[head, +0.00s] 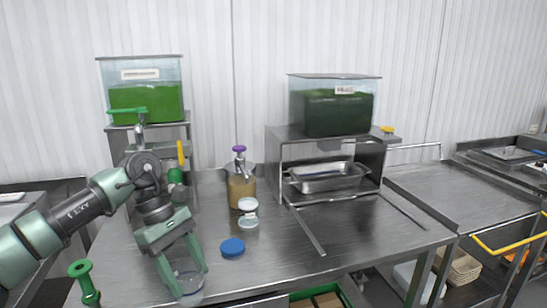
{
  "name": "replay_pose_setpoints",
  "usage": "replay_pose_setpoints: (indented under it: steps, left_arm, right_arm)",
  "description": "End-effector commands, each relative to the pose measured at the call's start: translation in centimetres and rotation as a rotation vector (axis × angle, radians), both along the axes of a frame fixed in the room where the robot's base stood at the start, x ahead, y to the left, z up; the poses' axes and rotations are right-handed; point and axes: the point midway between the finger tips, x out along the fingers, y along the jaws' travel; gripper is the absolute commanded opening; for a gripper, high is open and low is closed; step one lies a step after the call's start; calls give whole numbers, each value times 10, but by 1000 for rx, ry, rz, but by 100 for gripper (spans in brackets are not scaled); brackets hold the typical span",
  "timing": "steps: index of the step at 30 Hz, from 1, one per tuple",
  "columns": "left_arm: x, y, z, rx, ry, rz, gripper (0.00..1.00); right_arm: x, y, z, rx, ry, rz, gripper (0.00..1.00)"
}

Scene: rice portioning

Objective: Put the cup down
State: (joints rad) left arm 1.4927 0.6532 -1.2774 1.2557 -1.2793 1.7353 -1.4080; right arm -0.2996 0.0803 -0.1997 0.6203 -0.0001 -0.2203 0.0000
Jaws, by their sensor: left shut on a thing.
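My left gripper (183,271) reaches down from the left at the front of the steel table (300,262). Its two green fingers are shut around a clear, see-through cup (188,284). The cup is at or just above the front edge of the table; I cannot tell whether its base touches the surface. The fingers hide part of its sides. My right gripper is not in view.
A blue lid (232,247) lies right of the cup. Behind it stand a small white-lidded jar (248,213) and a pump bottle (241,190) with a purple top. A metal stand (275,155) holds a green-filled container (335,108). The table's right front is clear.

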Motion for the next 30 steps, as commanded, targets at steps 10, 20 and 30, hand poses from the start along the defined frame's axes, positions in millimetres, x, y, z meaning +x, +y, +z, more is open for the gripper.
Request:
replay_pose_setpoints:
  steps: [10,20,30]
  left_arm:
    - [-81,9,-49,2,0,-861,19]
    - [-103,10,-58,1,-5,-1085,19]
    - [-141,9,-78,-21,15,-1083,19]
  right_arm:
    - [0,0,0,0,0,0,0]
    - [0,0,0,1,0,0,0]
    - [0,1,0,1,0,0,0]
